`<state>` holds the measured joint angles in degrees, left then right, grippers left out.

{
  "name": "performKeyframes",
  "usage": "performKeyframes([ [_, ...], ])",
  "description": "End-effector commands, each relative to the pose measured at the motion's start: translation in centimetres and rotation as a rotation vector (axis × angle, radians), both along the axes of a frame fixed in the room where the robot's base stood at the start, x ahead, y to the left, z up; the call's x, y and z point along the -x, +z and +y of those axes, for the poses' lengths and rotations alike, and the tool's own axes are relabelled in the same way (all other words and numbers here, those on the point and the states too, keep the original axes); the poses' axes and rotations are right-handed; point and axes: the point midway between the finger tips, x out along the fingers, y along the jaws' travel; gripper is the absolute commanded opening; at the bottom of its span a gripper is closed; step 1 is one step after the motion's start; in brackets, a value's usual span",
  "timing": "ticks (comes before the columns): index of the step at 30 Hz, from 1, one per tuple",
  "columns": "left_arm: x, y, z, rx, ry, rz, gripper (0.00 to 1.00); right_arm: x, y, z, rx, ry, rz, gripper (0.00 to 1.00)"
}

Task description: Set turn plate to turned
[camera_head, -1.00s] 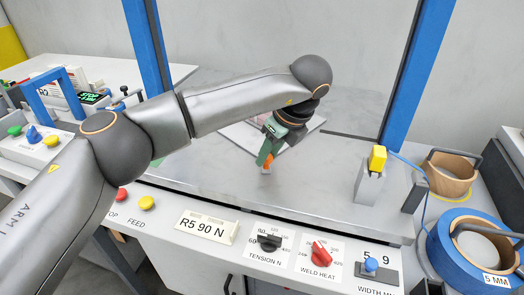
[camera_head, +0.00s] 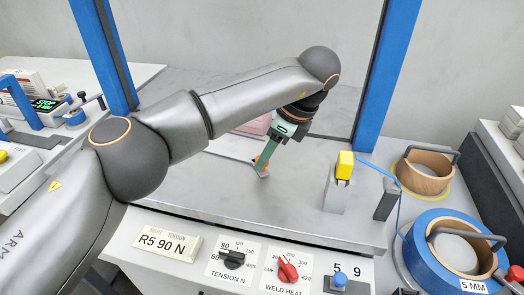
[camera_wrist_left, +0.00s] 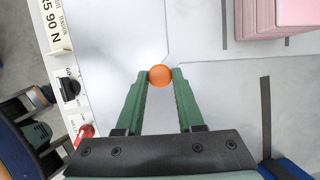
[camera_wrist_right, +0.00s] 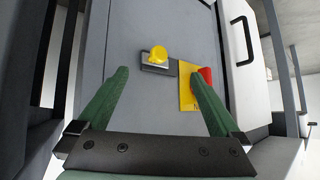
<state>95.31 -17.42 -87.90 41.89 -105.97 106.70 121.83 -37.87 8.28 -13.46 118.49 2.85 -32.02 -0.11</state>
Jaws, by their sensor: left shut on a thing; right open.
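The turn plate (camera_head: 222,147) is a thin pale plate lying on the grey table, partly hidden behind my left arm. A pink stack (camera_head: 258,125) stands on it, mostly covered by the arm; the stack also shows in the left wrist view (camera_wrist_left: 280,22). An orange round knob (camera_wrist_left: 160,75) sits between the tips of my left gripper (camera_wrist_left: 160,80), which is shut on it. In the head view the left gripper (camera_head: 264,168) points down at the plate's near right side. My right gripper (camera_wrist_right: 165,85) is open and empty, seen only in its own wrist view.
Tension (camera_head: 232,260) and weld heat (camera_head: 288,270) dials line the front panel. A yellow-topped post (camera_head: 344,165) stands right of the left gripper. A blue strap coil (camera_head: 425,265) lies at right. Blue frame posts rise on both sides. Bare table lies in front of the plate.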

Motion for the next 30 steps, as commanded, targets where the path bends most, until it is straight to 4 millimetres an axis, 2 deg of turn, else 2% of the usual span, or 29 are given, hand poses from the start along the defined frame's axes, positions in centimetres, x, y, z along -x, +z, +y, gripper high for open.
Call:
performKeyframes([
  [14,-0.03,0.07,-0.05,0.0,0.008,-0.004,0.0,-0.01,0.03,0.09,-0.002,0.001,-0.001,1.0],
  [15,-0.03,0.07,-0.05,0.0,0.008,-0.004,0.38,-0.01,0.03,0.09,-0.002,0.001,-0.001,1.0],
  [23,-0.01,0.04,-0.06,0.0,0.008,-0.002,0.66,-0.06,0.04,0.11,0.0,0.003,-0.002,1.0],
  [30,0.03,0.06,-0.07,-0.001,0.007,-0.001,0.66,-0.09,0.04,0.01,0.002,0.005,-0.003,1.0],
])
